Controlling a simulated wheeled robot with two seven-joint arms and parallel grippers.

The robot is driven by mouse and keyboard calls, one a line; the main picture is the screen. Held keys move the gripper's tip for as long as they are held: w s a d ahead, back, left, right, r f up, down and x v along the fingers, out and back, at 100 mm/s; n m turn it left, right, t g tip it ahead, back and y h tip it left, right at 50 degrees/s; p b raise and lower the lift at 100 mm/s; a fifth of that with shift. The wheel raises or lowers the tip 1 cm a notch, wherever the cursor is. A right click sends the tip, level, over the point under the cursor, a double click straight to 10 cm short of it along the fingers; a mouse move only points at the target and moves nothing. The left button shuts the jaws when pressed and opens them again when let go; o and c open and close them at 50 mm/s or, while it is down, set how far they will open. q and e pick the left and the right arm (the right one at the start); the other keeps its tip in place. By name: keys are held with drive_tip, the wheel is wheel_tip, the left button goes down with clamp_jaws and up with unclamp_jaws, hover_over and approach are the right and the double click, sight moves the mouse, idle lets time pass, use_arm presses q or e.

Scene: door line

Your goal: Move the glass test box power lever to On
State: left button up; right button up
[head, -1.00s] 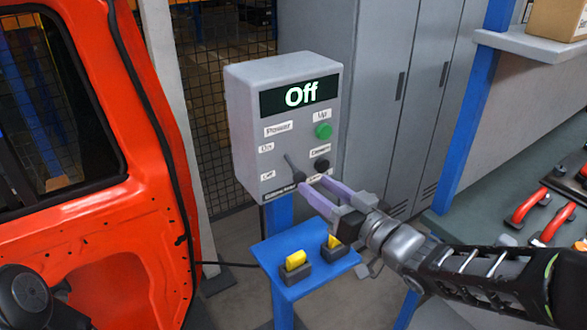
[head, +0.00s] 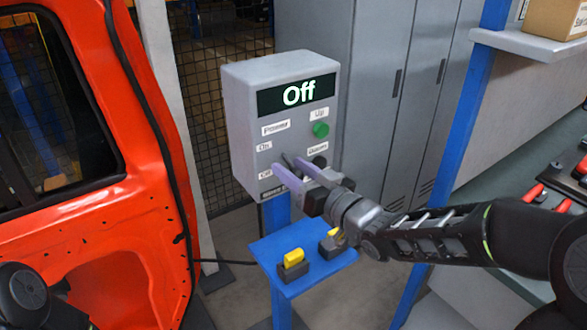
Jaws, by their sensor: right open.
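The grey glass test box (head: 246,110) stands on a blue post, and its display (head: 298,94) reads "Off". The dark power lever (head: 287,160) is on the lower front, right of the On and Off labels. My right gripper (head: 289,170) is open, with its pale purple fingers at the box's lower front. The lever shows between or just behind the fingers; I cannot tell whether they touch it. The lever's lower part is hidden by the gripper. My left gripper is not in view.
A green Up button (head: 321,130) and a dark Down button (head: 319,161) sit right of the lever, close to the fingers. A blue shelf (head: 285,287) with yellow-topped pieces (head: 293,257) is below. An orange-red door (head: 130,225) stands left, grey lockers (head: 390,60) behind.

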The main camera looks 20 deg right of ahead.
drive_tip(key=shift+c, duration=0.4)
clamp_jaws()
idle(0.9)
